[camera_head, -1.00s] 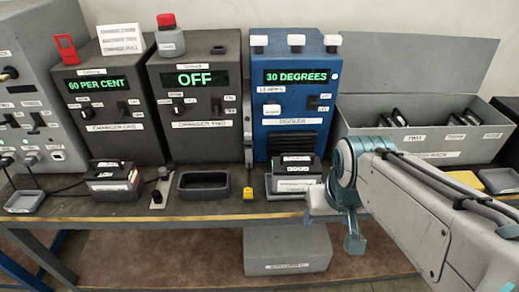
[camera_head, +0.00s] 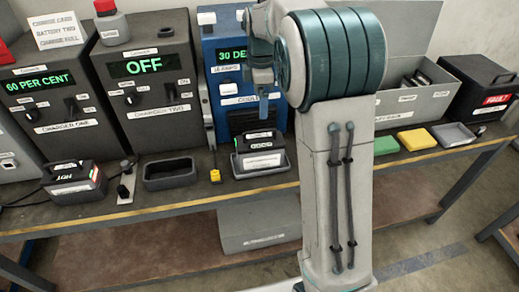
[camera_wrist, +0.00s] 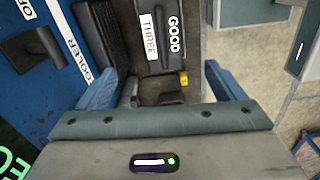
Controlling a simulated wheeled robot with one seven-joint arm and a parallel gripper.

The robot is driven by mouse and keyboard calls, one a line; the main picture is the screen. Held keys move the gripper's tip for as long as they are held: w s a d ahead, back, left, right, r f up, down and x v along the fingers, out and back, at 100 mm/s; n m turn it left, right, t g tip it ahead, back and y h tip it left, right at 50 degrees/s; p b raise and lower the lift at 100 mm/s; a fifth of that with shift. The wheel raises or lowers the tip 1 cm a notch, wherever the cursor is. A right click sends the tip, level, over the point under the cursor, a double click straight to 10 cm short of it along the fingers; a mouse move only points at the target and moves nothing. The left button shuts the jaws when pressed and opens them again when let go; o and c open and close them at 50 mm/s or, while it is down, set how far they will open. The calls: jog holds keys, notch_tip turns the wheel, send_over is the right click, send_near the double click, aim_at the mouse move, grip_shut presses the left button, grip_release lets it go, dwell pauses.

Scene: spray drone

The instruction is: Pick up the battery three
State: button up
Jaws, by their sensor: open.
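Battery three (camera_head: 264,162) is a dark block with white labels, sitting in a light tray (camera_head: 240,170) in front of the blue cooler (camera_head: 222,52). In the wrist view, the battery (camera_wrist: 150,62) shows labels reading "THREE" and "GOOD". My gripper (camera_head: 263,108) is in front of the cooler, above the battery and apart from it. Its two blue-grey fingers (camera_wrist: 160,90) are spread wide in the wrist view, with nothing held between them. My arm hides part of the cooler.
An empty dark tray (camera_head: 170,173) stands before charger two (camera_head: 150,80). A small yellow object (camera_head: 215,176) lies left of battery three. A grey box (camera_head: 395,104) and a black fault box (camera_head: 478,88) stand right.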

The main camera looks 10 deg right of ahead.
aim_at(260, 132)
jog(key=shift+n, duration=0.3)
jog(key=f, duration=0.9)
jog(key=shift+w, duration=0.3)
jog(key=f, duration=0.2)
jog(key=f+p, duration=0.1)
jog(key=f, duration=0.1)
jog(key=shift+s+a+f, duration=0.1)
jog(key=shift+s, duration=0.3)
jog(key=shift+f, duration=0.45)
grip_shut()
jog(key=shift+w+r, duration=0.15)
jog(key=shift+r, duration=0.05)
